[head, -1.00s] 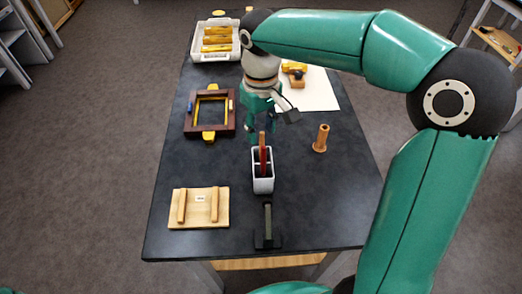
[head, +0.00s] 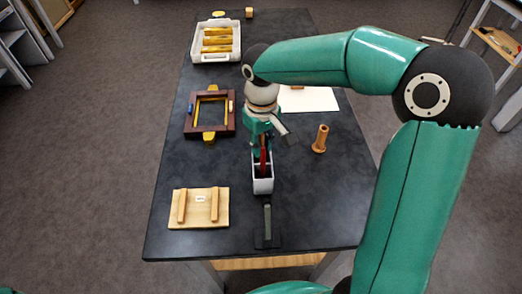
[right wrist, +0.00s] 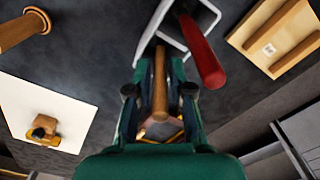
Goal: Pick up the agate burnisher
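A white holder (head: 263,186) stands on the dark table with upright tools in it. A red handle (head: 263,165) shows there, and also in the right wrist view (right wrist: 203,55). A wooden handle (right wrist: 160,85), seemingly the agate burnisher's, stands beside it in the right wrist view; its lower end is hidden. My right gripper (right wrist: 161,92) points down over the holder with its fingers on either side of the wooden handle. Narrow gaps seem to show beside the handle, so the fingers look open around it. My left gripper is not in view.
A brown frame (head: 190,125) and a white tray (head: 236,58) lie left and behind. A wooden post (head: 320,140) stands right of the holder, near a white sheet (head: 315,100). A wooden board (head: 199,218) and a black stand (head: 267,241) lie in front.

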